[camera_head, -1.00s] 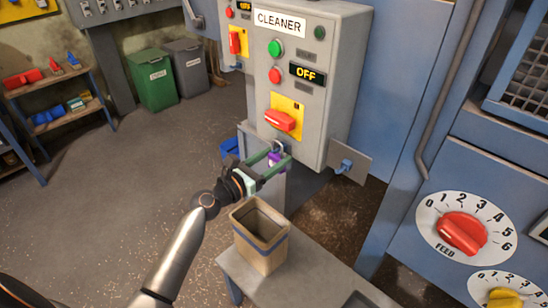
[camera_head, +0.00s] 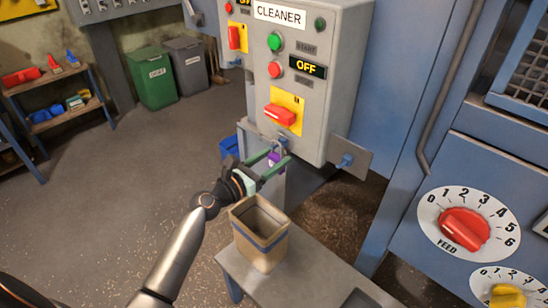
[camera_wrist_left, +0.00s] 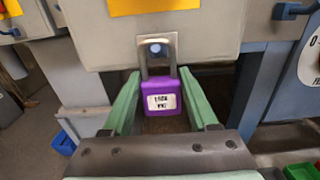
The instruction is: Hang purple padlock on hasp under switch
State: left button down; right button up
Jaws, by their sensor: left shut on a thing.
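The purple padlock (camera_head: 274,158) is upright between the green fingers of my left gripper (camera_head: 281,157), which is shut on it. In the left wrist view the padlock (camera_wrist_left: 163,98) has a white label and its grey shackle points up. The blue hasp (camera_head: 283,142) is at the lower edge of the grey CLEANER box, below the red switch (camera_head: 280,115) on its yellow plate. The hasp's round end (camera_wrist_left: 155,48) shows inside the shackle outline in the wrist view. I cannot tell whether the shackle is around it or in front of it. My right gripper is not in view.
A cardboard-coloured bin (camera_head: 260,235) stands on a grey bench (camera_head: 310,270) below my left wrist. A grey plate with a blue hasp (camera_head: 346,161) juts out at the box's lower right. A blue cabinet with a feed dial (camera_head: 464,228) stands to the right.

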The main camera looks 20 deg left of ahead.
pick_arm(q)
jog(key=shift+c, duration=0.5)
grip_release()
jog(key=shift+s, duration=0.1)
jog(key=shift+v, duration=2.5)
jog(key=shift+f+v, duration=0.15)
jog(key=shift+v, duration=1.05)
jog(key=shift+f+v, duration=0.1)
jog(key=shift+v, duration=1.15)
